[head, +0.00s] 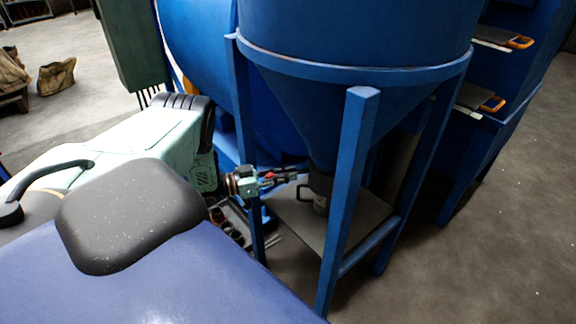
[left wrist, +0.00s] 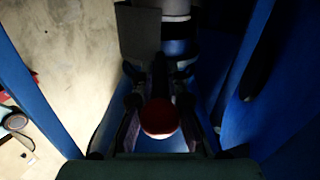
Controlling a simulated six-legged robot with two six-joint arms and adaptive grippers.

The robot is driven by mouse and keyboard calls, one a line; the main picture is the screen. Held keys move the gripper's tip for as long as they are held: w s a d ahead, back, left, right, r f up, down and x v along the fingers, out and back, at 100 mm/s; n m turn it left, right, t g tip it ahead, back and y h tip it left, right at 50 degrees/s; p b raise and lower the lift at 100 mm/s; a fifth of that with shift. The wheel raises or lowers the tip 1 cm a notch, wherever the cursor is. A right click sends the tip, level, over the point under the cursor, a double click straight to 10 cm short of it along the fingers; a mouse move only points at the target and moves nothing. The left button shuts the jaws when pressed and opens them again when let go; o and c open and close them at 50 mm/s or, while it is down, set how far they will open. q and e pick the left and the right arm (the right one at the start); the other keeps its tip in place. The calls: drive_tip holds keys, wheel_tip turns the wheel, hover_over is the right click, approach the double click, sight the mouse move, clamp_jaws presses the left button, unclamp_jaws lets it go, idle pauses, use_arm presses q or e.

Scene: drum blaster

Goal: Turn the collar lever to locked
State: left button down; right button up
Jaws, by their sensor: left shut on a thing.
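My left gripper (head: 282,178) reaches in from the left under the blue hopper cone, beside the dark collar (head: 320,184) at its outlet. In the left wrist view, my left gripper (left wrist: 159,78) has its two fingers closed around the dark bar of the collar lever, with its round red knob (left wrist: 160,118) between the fingers, nearer the camera. The lever runs away from the camera toward the banded outlet pipe (left wrist: 176,28). Shadow hides the exact finger contact and any lock marking. My right gripper is in neither view.
Blue stand legs (head: 347,200) surround the hopper (head: 355,40), one close to my left wrist. A grey shelf plate (head: 366,222) lies below the outlet. A blue rack with orange-handled trays (head: 497,103) stands right. Open floor (head: 510,230) lies at right.

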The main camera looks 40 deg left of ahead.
use_arm(q)
drive_tip(key=c, duration=1.4)
unclamp_jaws()
drive_tip(key=shift+o, duration=0.2)
drive_tip(key=v, duration=1.2)
